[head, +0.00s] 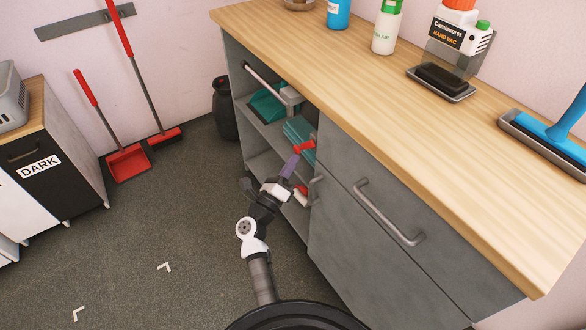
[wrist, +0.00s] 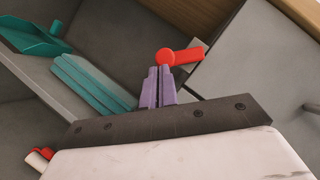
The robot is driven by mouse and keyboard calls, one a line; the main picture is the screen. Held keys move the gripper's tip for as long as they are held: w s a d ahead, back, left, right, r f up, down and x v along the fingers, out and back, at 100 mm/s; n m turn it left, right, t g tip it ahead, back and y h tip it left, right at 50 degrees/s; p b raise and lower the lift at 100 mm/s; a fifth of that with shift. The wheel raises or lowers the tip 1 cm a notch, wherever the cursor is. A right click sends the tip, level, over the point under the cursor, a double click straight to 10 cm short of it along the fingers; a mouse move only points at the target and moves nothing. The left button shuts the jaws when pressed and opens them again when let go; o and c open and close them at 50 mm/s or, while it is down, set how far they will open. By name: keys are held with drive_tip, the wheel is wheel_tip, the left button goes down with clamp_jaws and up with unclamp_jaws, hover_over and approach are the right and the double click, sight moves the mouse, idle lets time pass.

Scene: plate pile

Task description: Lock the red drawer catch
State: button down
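The red drawer catch (head: 304,147) sits at the upper left edge of the grey drawer front (head: 380,190). In the wrist view the red catch (wrist: 185,55) has a round hub on the left and a short lever pointing right and slightly up. My gripper (head: 293,162) is just in front of and below the catch. Its purple fingers (wrist: 158,80) are together with only a thin gap and nothing seen between them. The fingertips end at the hub's lower edge in the wrist view; I cannot tell whether they touch it.
Left of the drawer is an open shelf (wrist: 50,85) with folded teal cloths (wrist: 95,83) and a teal dustpan (wrist: 32,38). A grey rail (head: 262,82) crosses above. The wooden counter (head: 300,50) overhangs. Metal handles (head: 390,212) stick out at right. Floor (head: 170,220) at left is mostly clear.

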drive_tip(key=shift+w+a+r, duration=0.45)
drive_tip(key=shift+w, duration=0.2)
drive_tip(key=shift+w+a+r, duration=0.45)
drive_tip(key=shift+w, duration=0.2)
idle(0.9)
drive_tip(key=b+v, duration=0.1)
drive_tip(key=v, duration=0.6)
drive_tip(key=shift+s, duration=0.2)
drive_tip(key=shift+a, duration=0.1)
